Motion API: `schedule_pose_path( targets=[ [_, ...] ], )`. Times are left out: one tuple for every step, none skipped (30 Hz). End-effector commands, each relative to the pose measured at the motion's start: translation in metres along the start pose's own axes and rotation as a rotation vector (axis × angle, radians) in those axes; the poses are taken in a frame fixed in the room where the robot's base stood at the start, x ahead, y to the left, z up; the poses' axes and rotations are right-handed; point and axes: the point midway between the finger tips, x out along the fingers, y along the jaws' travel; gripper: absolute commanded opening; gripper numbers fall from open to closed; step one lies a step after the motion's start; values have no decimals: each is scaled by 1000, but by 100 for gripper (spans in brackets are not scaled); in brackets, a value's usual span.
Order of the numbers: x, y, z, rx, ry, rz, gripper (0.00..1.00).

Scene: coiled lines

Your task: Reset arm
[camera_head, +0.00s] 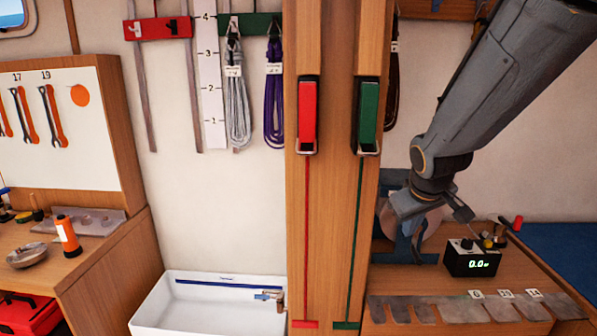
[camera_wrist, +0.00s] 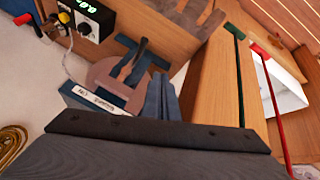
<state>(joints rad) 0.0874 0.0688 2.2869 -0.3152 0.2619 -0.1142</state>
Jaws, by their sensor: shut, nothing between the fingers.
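My gripper (camera_wrist: 161,98) shows in the wrist view with its two fingers together and nothing between them. In the head view, my arm comes down from the upper right, and its wrist end is above the wooden bench, in front of the blue stand (camera_head: 388,246) and close to the black display box (camera_head: 470,262). A grey coiled line (camera_head: 237,110) and a purple coiled line (camera_head: 273,105) hang from the green hook rail (camera_head: 250,25), left of the wooden post. A dark coiled line (camera_head: 393,85) hangs right of the post, partly hidden.
The wooden post (camera_head: 332,230) carries a red lever (camera_head: 307,115) and a green lever (camera_head: 367,115). A white basin (camera_head: 205,318) is at the lower middle. A tool bench with an orange bottle (camera_head: 68,236) is at left.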

Motion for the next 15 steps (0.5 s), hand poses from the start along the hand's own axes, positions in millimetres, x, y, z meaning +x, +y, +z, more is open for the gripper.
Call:
schedule_pose_path(
  targets=[
    [7, -24, 29, 43, -56, -37, 0],
    [9, -36, 45, 74, -89, -57, 0],
    [11, -52, 65, 111, -131, -81, 0],
    [11, -64, 80, 137, -163, -98, 0],
    [12, -74, 94, 164, -192, -113, 0],
    [11, -87, 111, 195, -230, -131, 0],
    [11, -96, 122, 216, -255, -143, 0],
    [10, -104, 133, 235, -279, -154, 0],
    [9, -113, 145, 257, -307, -165, 0],
    [8, -118, 153, 272, -324, -172, 0],
    [7, -123, 159, 283, -340, -178, 0],
    [6, -128, 166, 296, -356, -184, 0],
    [5, -131, 170, 304, -364, -188, 0],
    [4, -133, 172, 309, -371, -190, 0],
    [4, -134, 175, 314, -376, -192, 0]
  ],
)
